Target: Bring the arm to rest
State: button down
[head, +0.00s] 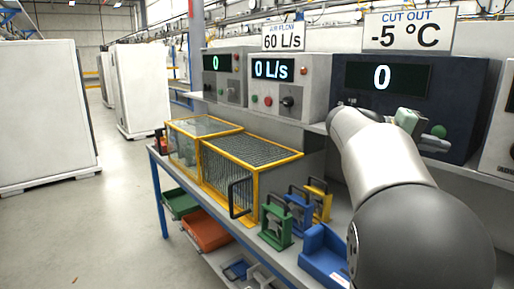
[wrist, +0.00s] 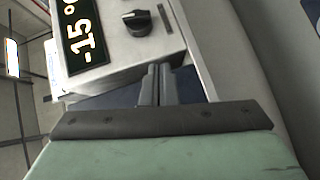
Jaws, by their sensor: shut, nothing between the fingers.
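My arm reaches in from the right of the head view, in front of a dark control unit (head: 462,100) whose display reads 0. My gripper (head: 408,120) shows only as a small pale green part beyond the arm, and its fingertips cannot be made out there. In the wrist view my gripper (wrist: 158,70) has its two dark fingers together with nothing between them. They point toward the lower edge of a light grey control box (wrist: 125,55) with a black knob (wrist: 137,19) and a display showing -15°. I cannot tell whether the fingers touch it.
Grey control units (head: 287,85) line the shelf behind. Open floor (head: 90,230) lies to the left.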

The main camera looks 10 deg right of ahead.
jog(key=s+a+f+n+t+y+p, duration=0.2)
jog(key=a+f+n+t+y+p, duration=0.45)
jog(key=a+f, duration=1)
jog(key=s+a+f+y+p, duration=0.2)
jog(key=s+a+f+y, duration=0.1)
jog(key=a, duration=0.7)
jog(key=s+a+f+y+p, duration=0.2)
jog(key=s+a+f+y, duration=0.2)
jog(key=s+a, duration=0.4)
jog(key=a+y, duration=0.1)
jog(key=a, duration=0.1)
jog(key=shift+s+a+g+p, duration=0.15)
jog(key=shift+a+g+p, duration=0.15)
jog(key=shift+a+g, duration=0.05)
